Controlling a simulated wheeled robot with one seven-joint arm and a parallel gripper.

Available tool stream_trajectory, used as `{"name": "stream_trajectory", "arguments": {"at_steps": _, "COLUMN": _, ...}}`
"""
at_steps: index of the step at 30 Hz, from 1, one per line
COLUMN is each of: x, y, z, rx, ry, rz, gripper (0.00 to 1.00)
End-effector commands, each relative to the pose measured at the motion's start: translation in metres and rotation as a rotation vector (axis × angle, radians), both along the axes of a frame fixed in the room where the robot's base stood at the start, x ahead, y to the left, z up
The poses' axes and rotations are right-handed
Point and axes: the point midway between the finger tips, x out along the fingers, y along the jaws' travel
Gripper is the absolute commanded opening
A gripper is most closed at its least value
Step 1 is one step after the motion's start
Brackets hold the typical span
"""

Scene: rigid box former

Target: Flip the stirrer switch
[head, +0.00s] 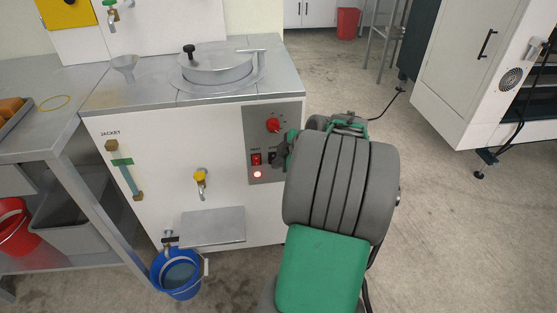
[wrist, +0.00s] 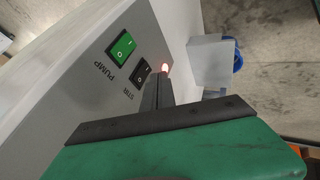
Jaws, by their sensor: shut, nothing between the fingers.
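The black STIR rocker switch (wrist: 142,74) is on the grey panel in the wrist view, with its label beside it. My gripper (wrist: 157,84) is shut and empty. Its fingertips are close beside the STIR switch and the lit red lamp (wrist: 164,67); I cannot tell whether they touch the switch or panel. In the head view my gripper (head: 278,160) is at the right part of the control panel (head: 263,113), and my arm hides some of that area. The green PUMP switch (wrist: 121,46) is next to the STIR switch.
The panel also carries a red knob (head: 273,125). The white cabinet (head: 222,142) has a yellow-handled tap (head: 200,178) and a steel shelf (head: 213,229). A blue bucket (head: 178,279) stands at its foot. Open floor (head: 455,230) lies to the right.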

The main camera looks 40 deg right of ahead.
Motion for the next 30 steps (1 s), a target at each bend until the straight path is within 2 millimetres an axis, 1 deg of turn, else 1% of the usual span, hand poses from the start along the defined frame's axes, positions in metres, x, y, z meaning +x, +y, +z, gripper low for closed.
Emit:
{"name": "stream_trajectory", "arguments": {"at_steps": 2, "x": -0.011, "y": 0.010, "z": 0.003, "rx": -0.002, "ry": -0.001, "rz": 0.000, "gripper": 0.00}}
{"name": "stream_trajectory", "arguments": {"at_steps": 3, "x": -0.017, "y": 0.006, "z": 0.018, "rx": -0.004, "ry": -0.002, "rz": -0.003, "gripper": 0.00}}
{"name": "stream_trajectory", "arguments": {"at_steps": 6, "x": -0.031, "y": 0.005, "z": 0.039, "rx": -0.003, "ry": -0.001, "rz": -0.002, "gripper": 0.00}}
{"name": "stream_trajectory", "arguments": {"at_steps": 9, "x": -0.044, "y": 0.004, "z": 0.058, "rx": -0.003, "ry": -0.001, "rz": 0.000, "gripper": 0.00}}
{"name": "stream_trajectory", "arguments": {"at_steps": 13, "x": -0.057, "y": 0.003, "z": 0.075, "rx": -0.001, "ry": 0.000, "rz": 0.003, "gripper": 0.00}}
{"name": "stream_trajectory", "arguments": {"at_steps": 17, "x": -0.063, "y": 0.003, "z": 0.083, "rx": 0.001, "ry": 0.001, "rz": 0.004, "gripper": 0.00}}
{"name": "stream_trajectory", "arguments": {"at_steps": 26, "x": -0.065, "y": 0.003, "z": 0.083, "rx": 0.001, "ry": 0.001, "rz": 0.004, "gripper": 0.00}}
{"name": "stream_trajectory", "arguments": {"at_steps": 30, "x": -0.070, "y": -0.001, "z": 0.088, "rx": 0.014, "ry": 0.010, "rz": -0.008, "gripper": 0.00}}
